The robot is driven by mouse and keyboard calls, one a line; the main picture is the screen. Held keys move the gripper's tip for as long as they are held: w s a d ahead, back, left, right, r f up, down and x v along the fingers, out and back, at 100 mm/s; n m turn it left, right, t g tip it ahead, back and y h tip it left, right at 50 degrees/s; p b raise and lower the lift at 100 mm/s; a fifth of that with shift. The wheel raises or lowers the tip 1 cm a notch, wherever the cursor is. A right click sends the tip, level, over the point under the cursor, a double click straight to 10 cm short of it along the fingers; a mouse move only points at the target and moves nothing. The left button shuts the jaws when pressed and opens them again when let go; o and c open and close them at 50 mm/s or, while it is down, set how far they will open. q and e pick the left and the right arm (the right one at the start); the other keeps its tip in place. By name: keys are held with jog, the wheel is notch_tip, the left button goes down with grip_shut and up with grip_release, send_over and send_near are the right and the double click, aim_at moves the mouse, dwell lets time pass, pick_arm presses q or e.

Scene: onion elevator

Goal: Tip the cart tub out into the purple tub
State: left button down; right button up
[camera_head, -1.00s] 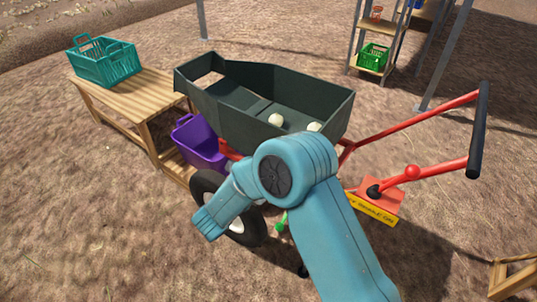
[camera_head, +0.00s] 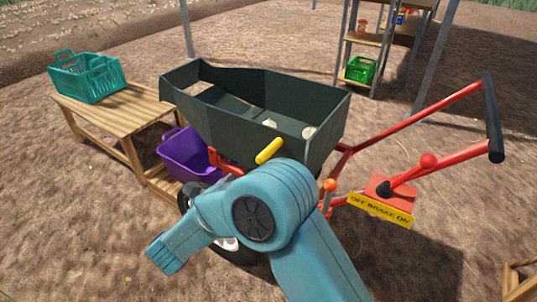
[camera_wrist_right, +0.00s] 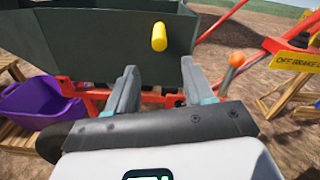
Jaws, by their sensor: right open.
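The dark green cart tub (camera_head: 215,125) sits level on a red-framed cart in the head view, with two pale onions (camera_head: 309,132) visible inside. A yellow handle (camera_head: 269,151) sticks out from its near side. The purple tub (camera_head: 185,158) stands low to its left, beside the wooden bench; it also shows at left in the right wrist view (camera_wrist_right: 38,102). My right gripper (camera_wrist_right: 160,85) is open and empty in the wrist view, fingers below the yellow handle (camera_wrist_right: 159,37) and apart from it. My left gripper is not in view.
A teal crate (camera_head: 87,78) stands on the wooden bench (camera_head: 118,108). An orange knob (camera_head: 330,185) rises beside the cart. A red brake box (camera_head: 389,190) with an "OFF BRAKE ON" sign and red handlebars are at right. A shelf (camera_head: 371,40) holds a green crate (camera_head: 360,69).

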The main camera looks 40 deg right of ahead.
aim_at(269, 152)
jog(key=b+x, duration=0.1)
jog(key=x, duration=1.3)
jog(key=shift+w+d, duration=0.15)
jog(key=shift+d, duration=0.25)
grip_shut()
